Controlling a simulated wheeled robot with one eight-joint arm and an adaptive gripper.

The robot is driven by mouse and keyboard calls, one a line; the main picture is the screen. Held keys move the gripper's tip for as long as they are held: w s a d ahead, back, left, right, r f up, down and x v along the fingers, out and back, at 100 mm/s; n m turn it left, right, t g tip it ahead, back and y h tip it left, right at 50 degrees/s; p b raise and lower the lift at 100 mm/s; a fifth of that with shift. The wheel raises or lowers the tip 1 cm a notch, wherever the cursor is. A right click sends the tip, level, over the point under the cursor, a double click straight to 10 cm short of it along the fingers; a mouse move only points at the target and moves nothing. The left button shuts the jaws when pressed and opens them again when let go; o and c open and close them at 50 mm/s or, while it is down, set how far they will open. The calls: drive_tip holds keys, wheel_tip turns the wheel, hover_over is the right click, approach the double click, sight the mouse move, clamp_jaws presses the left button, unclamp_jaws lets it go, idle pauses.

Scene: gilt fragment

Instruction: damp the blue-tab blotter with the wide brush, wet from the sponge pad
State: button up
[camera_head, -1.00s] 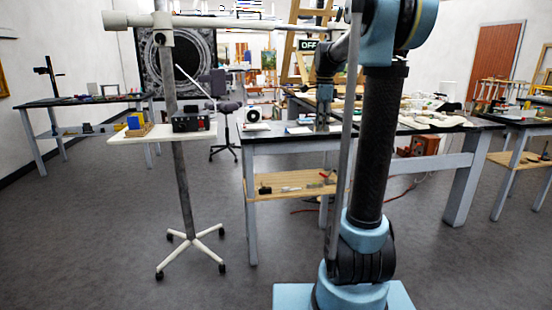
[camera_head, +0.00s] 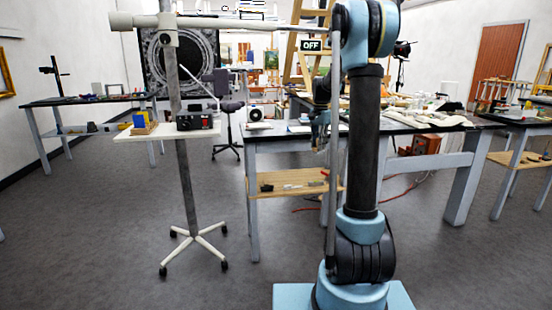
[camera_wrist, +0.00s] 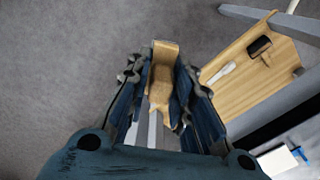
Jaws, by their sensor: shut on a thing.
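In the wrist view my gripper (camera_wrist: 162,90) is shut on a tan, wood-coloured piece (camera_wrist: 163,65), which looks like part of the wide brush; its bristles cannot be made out. A white item with a blue tab (camera_wrist: 276,161), possibly the blue-tab blotter, lies on the dark tabletop at the lower right, cut by the frame edge. I cannot make out the sponge pad.
A wooden lower shelf (camera_wrist: 238,80) holds a black-headed tool (camera_wrist: 260,47) and a pale tool (camera_wrist: 221,73). In the head view the long dark-topped table (camera_head: 270,134) stands ahead. A white stand tray (camera_head: 150,134) is at left. Grey floor (camera_head: 100,220) is open in front.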

drive_tip(key=w+f+n, duration=0.5)
drive_tip(key=f+n, duration=0.1)
drive_tip(key=f, duration=0.4)
